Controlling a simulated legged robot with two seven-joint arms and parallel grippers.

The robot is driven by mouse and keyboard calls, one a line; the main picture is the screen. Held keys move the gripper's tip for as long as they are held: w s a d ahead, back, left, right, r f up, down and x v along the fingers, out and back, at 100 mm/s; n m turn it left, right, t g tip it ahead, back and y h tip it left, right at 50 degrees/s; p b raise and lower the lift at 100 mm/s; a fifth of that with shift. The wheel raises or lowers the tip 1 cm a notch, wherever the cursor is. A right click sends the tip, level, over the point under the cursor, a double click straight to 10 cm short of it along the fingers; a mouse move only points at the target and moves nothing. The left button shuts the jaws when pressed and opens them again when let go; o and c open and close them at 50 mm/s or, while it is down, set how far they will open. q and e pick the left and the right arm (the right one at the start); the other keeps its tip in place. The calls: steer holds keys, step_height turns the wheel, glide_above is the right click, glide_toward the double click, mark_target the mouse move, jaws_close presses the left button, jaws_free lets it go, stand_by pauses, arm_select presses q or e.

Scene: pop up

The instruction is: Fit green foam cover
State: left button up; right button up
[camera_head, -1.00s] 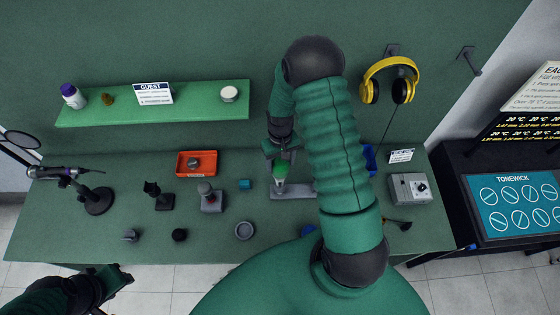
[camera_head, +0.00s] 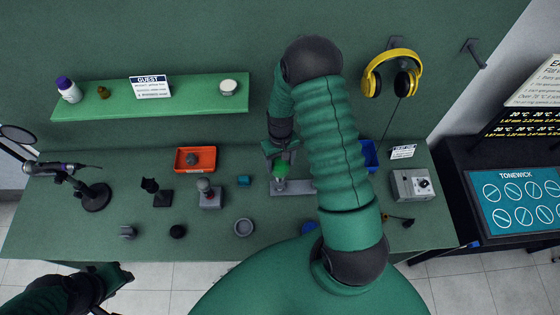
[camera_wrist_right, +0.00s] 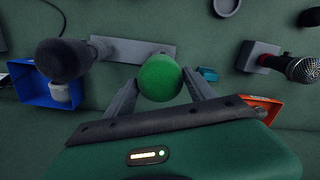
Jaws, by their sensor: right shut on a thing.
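The green foam cover (camera_head: 281,169) is a round green ball in my right gripper (camera_head: 279,181). The right wrist view shows the ball (camera_wrist_right: 160,78) between the two fingers (camera_wrist_right: 162,88), which are shut on it. It is over or near a grey base plate (camera_head: 293,188); its height above the plate is unclear. A bare silver-grille microphone (camera_wrist_right: 304,68) stands on a grey block (camera_head: 210,199). A dark rounded head (camera_wrist_right: 62,60), like a dark-covered microphone, stands beside the ball in the wrist view. My left gripper (camera_head: 117,277) is low at the left, away from these things; its jaws are unclear.
An orange tray (camera_head: 208,153) and a blue bin (camera_head: 370,156) stand on the green table. A grey ring (camera_head: 244,228), a teal block (camera_head: 244,180) and a grey control box (camera_head: 412,186) are nearby. Yellow headphones (camera_head: 391,62) hang on the wall. My right arm hides part of the table.

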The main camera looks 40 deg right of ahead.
steer(key=shift+f+b, duration=0.3)
steer(key=shift+f, duration=0.25)
steer(key=o, duration=1.5)
steer(key=shift+c, duration=0.2)
step_height(320, 180, up, 17)
steer(key=b, duration=0.2)
steer(key=shift+w+d+b, duration=0.4)
steer(key=shift+w, duration=0.05)
steer(key=shift+f, duration=0.15)
steer(key=s+a+f+n+t+b, duration=0.1)
steer(key=s+a+f+n+b, duration=0.1)
steer(key=a, duration=0.6)
steer(key=s+a+f+n+t+b, duration=0.1)
steer(key=s+a+f+t+b, duration=0.1)
steer(key=s+a+f+b, duration=0.3)
steer(key=a+f, duration=0.1)
steer(key=a, duration=0.2)
steer(key=shift+s+a+n+h+b, duration=0.15)
steer(key=shift+a+n+h+b, duration=0.15)
steer(key=shift+n+b, duration=0.1)
